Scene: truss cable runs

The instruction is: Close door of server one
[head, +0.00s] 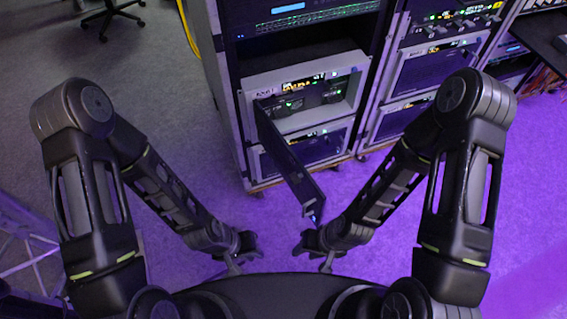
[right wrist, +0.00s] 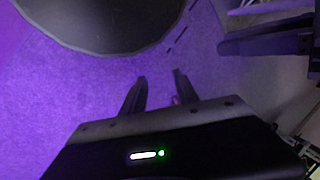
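The server with the open door (head: 262,152) is a pale-framed unit (head: 354,92) in the left rack, with lit green and yellow parts inside. A small label at its upper left is too blurred to read surely. The door is a dark flat panel, joined at the unit's left side and swung out toward me. My right gripper (head: 318,262) is just below the door's free end, apart from it; in the right wrist view its two fingers (right wrist: 160,88) stand apart with nothing between. My left gripper (head: 246,262) is left of the door's free end, empty, its fingers seemingly apart.
Another closed unit (head: 320,148) sits below the open one. A second rack (head: 425,72) stands to the right. A yellow cable (head: 187,30) and chair base (head: 108,15) are at the back left. A metal truss (head: 28,245) stands at the left. Floor around the door is clear.

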